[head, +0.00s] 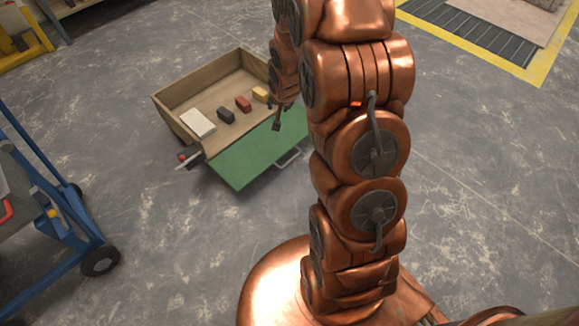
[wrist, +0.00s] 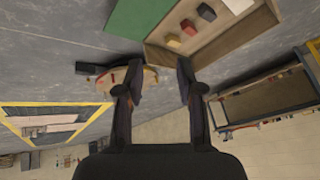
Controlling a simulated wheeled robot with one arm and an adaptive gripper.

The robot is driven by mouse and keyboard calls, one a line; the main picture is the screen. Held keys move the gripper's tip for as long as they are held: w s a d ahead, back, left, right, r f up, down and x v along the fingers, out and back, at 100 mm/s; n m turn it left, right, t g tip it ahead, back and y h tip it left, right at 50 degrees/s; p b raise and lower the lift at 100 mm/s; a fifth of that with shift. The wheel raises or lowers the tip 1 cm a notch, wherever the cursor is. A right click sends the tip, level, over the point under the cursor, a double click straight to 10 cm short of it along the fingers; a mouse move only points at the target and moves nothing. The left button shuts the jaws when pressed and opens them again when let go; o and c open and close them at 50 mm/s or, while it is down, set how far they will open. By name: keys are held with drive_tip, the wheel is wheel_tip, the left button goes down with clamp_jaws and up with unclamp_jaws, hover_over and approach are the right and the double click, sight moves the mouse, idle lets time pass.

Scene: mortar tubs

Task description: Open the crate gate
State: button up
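The wooden crate (head: 168,117) stands on the floor, left of my arm in the head view. Its green gate (head: 245,160) is folded down and outward from the front side, lying at or near the floor. A grey handle (head: 288,157) is on its outer edge. A red-knobbed latch (head: 183,157) sits at the crate's left front corner. In the wrist view the crate (wrist: 220,62) and green gate (wrist: 140,14) show at the top. My gripper (wrist: 157,78) is open and empty, its fingers apart. In the head view it hangs by the crate's right front corner, partly hidden.
Inside the crate lie a white block (head: 198,123), a dark block (head: 226,115), a red block (head: 243,103) and a yellow block (head: 260,94). A blue cart (head: 60,215) stands at left. Floor in front of the gate is clear.

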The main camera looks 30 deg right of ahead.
drive_tip(key=w+d+f+m+t+b, duration=0.1)
drive_tip(key=w+d+f+b, duration=0.15)
drive_tip(key=f, duration=0.65)
drive_tip(key=w+d+f+m+t+b, duration=0.2)
drive_tip(key=f+b, duration=0.2)
drive_tip(key=f, duration=0.4)
drive_tip(key=w+d+f+m+t+b, duration=0.1)
drive_tip(key=w+d+f+b, duration=0.2)
drive_tip(key=f, duration=0.6)
drive_tip(key=s+d+f+m+t+h+b, duration=0.1)
drive_tip(key=s+f+m+t+b, duration=0.4)
drive_tip(key=f, duration=0.6)
drive_tip(key=s+f+m+t+b, duration=0.1)
drive_tip(key=f+m+b, duration=0.1)
drive_tip(key=f+b, duration=0.7)
drive_tip(key=x, duration=0.2)
drive_tip(key=f+x, duration=0.1)
drive_tip(key=x, duration=0.2)
drive_tip(key=f+x, duration=0.1)
drive_tip(key=x, duration=0.2)
drive_tip(key=shift+b, duration=0.3)
drive_tip(key=shift+c, duration=0.4)
clamp_jaws()
